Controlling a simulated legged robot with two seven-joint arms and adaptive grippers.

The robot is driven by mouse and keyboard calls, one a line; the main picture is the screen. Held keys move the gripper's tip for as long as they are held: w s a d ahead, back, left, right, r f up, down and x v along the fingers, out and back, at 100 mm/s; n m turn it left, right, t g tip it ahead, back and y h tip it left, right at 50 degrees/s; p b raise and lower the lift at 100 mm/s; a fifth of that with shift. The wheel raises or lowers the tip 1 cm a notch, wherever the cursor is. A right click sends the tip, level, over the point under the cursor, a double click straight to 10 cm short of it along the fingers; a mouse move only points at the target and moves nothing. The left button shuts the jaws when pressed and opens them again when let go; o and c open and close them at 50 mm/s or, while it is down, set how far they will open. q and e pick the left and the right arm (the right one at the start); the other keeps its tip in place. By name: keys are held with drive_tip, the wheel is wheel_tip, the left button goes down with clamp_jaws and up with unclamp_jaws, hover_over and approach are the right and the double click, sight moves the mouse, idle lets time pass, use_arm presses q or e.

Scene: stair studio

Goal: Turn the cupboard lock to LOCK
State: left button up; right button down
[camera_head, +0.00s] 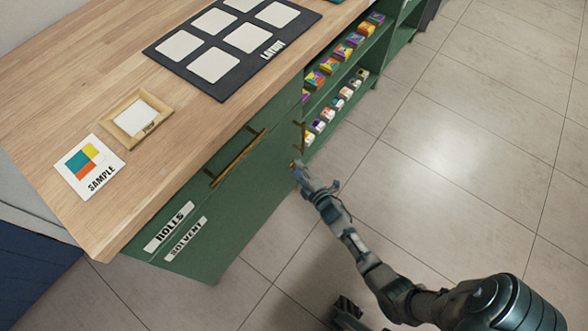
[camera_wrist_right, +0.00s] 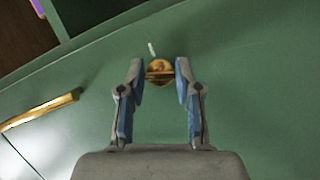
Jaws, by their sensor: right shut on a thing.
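The cupboard lock (camera_wrist_right: 160,78) is a small round brass piece on the green cupboard front, with a bar across it that looks roughly level in the right wrist view. A short white mark (camera_wrist_right: 152,49) is on the green surface just above it. My right gripper (camera_wrist_right: 159,72) is shut on the lock, one fingertip on each side of the bar. In the head view my right gripper (camera_head: 297,167) is at the green front and hides most of the lock. No LOCK lettering is readable. My left gripper is not in view.
A brass handle (camera_wrist_right: 40,109) is left of the lock in the wrist view. The wooden counter (camera_head: 170,70) holds a SAMPLE card (camera_head: 90,167), a small wooden tray (camera_head: 117,137) and a dark layout board (camera_head: 185,78). Open shelves hold several coloured boxes. The tiled floor (camera_head: 450,130) is clear.

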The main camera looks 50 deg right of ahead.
drive_tip(key=n, duration=0.2)
drive_tip(key=n+t, duration=0.1)
drive_tip(key=shift+a+f+h, duration=0.35)
drive_tip(key=shift+h, duration=0.05)
drive_tip(key=shift+n, duration=0.3)
drive_tip(key=c, duration=0.8)
unclamp_jaws()
drive_tip(key=shift+f, duration=0.1)
drive_tip(key=shift+r, duration=0.25)
